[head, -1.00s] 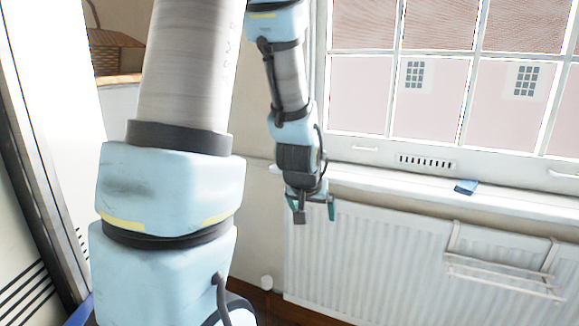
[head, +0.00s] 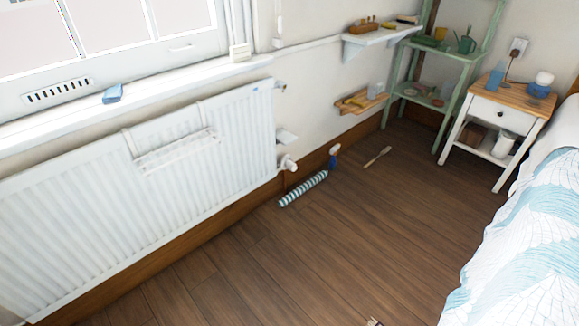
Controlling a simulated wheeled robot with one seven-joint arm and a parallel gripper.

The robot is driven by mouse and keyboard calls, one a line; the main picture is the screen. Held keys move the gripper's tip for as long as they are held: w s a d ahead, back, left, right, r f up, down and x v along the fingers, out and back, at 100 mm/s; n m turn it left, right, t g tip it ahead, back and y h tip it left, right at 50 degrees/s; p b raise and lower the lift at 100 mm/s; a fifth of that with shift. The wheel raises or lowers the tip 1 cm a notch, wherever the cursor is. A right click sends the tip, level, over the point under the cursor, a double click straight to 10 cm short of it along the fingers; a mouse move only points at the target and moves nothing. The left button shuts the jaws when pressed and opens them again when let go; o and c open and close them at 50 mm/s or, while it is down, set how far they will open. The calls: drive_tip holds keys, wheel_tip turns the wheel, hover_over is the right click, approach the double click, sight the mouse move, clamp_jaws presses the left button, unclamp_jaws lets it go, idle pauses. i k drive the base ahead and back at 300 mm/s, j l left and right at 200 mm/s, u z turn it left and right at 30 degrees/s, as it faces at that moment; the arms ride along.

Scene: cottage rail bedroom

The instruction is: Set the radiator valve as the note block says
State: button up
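The white radiator (head: 75,215) hangs on the wall below the window. A white radiator valve (head: 288,162) sits at its lower right corner, close to the skirting. Its setting is too small to read. A small white block (head: 240,53), which may be the note block, stands at the right end of the window sill. I cannot read any writing on it.
A blue item (head: 112,93) lies on the sill. A striped draught roll (head: 304,188) and a wooden utensil (head: 377,156) lie on the floor near the valve. A green shelf stand (head: 447,52), a nightstand (head: 502,98) and a bed (head: 535,230) stand right. The middle floor is clear.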

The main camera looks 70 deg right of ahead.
sight(290, 164)
drive_tip(key=z, duration=2.45)
drive_tip(key=i+j+u, duration=0.25)
drive_tip(key=i+u, duration=0.6)
drive_tip(key=i, duration=0.2)
